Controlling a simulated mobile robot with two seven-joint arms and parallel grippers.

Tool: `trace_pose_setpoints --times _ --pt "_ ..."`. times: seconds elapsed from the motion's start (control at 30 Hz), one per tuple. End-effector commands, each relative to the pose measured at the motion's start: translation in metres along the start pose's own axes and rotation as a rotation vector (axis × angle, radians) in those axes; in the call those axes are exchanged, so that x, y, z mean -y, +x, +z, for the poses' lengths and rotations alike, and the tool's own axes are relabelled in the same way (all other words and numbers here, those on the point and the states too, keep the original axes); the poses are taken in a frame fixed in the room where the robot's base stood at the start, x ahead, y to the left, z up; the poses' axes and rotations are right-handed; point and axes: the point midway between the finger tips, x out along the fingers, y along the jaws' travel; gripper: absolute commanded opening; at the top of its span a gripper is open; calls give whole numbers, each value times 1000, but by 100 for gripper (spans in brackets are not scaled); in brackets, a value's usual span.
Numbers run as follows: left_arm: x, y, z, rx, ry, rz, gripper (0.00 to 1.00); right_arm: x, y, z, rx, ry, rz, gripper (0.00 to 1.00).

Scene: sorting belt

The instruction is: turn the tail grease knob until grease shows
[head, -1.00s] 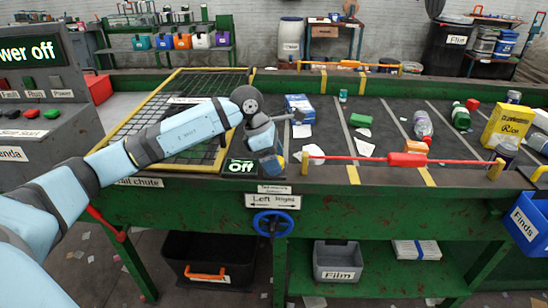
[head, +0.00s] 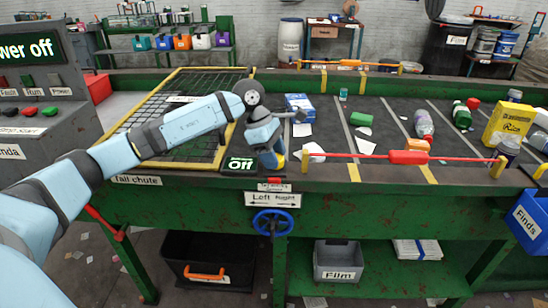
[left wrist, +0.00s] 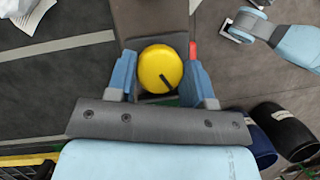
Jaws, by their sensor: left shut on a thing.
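The round yellow knob (left wrist: 160,68) with a dark line on its face sits between the two blue fingers of my left gripper (left wrist: 160,77) in the left wrist view. The fingers are shut on it. In the head view my left gripper (head: 273,160) points down at the belt's front edge, just right of the Off display (head: 241,164). It mostly hides the knob there, and only some yellow shows beside it. I cannot make out any grease. A light-blue arm end, likely my right gripper (left wrist: 243,27), shows in the left wrist view's upper right; its jaw state is unclear.
The yellow-framed grate (head: 165,146) lies left of my gripper. A red-handled bar (head: 409,157) runs along the belt's front to the right. A blue handwheel (head: 273,223) is below. Boxes and bottles lie on the belt (head: 385,128).

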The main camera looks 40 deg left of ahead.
Motion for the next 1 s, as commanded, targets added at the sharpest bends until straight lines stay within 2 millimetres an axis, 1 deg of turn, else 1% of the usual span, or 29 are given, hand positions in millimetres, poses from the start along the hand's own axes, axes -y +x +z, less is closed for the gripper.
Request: trace_pose_setpoints --times 0.3,0.5,1.0 --pt "-2 0 0 1 191 -76 24 0 1 -2 -18 -8 -1 96" --pt "-2 0 0 0 260 -106 24 1 2 1 -16 -11 -1 96" --pt "-2 -1 0 0 291 -118 24 1 2 3 -14 -13 -2 96"
